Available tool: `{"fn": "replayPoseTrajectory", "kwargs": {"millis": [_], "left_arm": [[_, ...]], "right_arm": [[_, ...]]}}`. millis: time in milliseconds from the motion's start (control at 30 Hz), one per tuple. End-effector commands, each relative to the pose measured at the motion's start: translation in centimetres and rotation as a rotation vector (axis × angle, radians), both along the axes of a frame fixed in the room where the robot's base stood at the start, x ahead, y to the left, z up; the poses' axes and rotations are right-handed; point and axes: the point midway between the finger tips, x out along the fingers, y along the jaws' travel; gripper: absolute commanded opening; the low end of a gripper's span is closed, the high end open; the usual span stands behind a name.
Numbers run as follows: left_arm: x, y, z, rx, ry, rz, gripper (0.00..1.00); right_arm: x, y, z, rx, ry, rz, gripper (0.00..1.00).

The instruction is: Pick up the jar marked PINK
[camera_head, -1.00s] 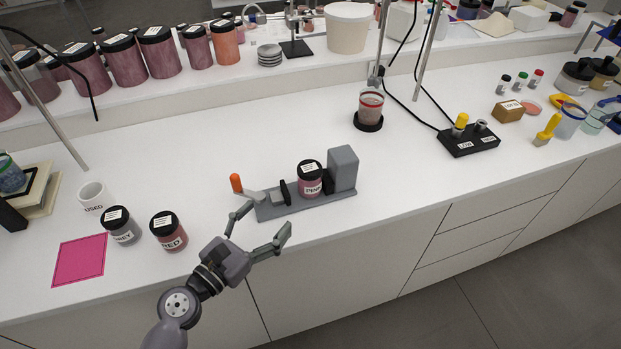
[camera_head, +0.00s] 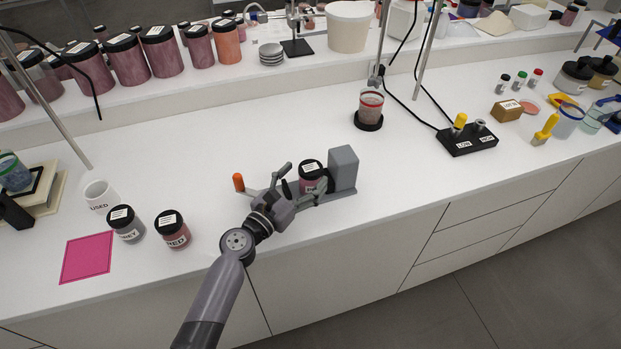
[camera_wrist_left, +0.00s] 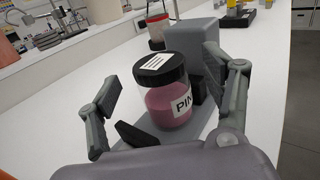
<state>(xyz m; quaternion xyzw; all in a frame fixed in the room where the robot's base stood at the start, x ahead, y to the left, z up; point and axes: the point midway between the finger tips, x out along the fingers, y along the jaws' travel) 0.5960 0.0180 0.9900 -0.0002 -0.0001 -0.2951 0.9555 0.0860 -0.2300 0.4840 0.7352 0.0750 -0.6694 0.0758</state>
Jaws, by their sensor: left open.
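The jar marked PINK (camera_head: 311,172) stands upright in a grey clamp (camera_head: 343,170) on the bench, between the clamp's jaws. It has a black lid with a white label. In the left wrist view the jar (camera_wrist_left: 166,95) shows pink contents and part of its label, with the clamp's grey block behind it. My left gripper (camera_head: 304,179) is open at the jar, partly covering it in the head view. In the wrist view its fingers (camera_wrist_left: 170,95) are spread on either side of the jar, with visible gaps. My right gripper is not in view.
An orange-tipped lever (camera_head: 238,182) sticks out at the clamp's left end. The GREY jar (camera_head: 126,225), RED jar (camera_head: 173,231), USED cup (camera_head: 98,195) and pink mat (camera_head: 87,257) are to the left.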

Motion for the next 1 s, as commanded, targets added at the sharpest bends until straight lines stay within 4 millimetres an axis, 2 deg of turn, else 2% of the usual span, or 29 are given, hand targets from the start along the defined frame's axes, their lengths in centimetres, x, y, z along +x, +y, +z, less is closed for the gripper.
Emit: {"fn": "replayPoseTrajectory", "kwargs": {"millis": [200,500,1000], "left_arm": [[2.5,-1.6,-0.3,-0.002,-0.001,-0.001,0.74],[2.9,-1.9,-0.4,0.001,-0.001,0.000,0.74],[2.9,-1.9,-0.4,0.001,-0.001,0.000,0.41]], "right_arm": [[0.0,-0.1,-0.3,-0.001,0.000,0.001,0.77],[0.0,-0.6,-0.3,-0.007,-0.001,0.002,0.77],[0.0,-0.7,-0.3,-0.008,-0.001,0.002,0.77]]}}
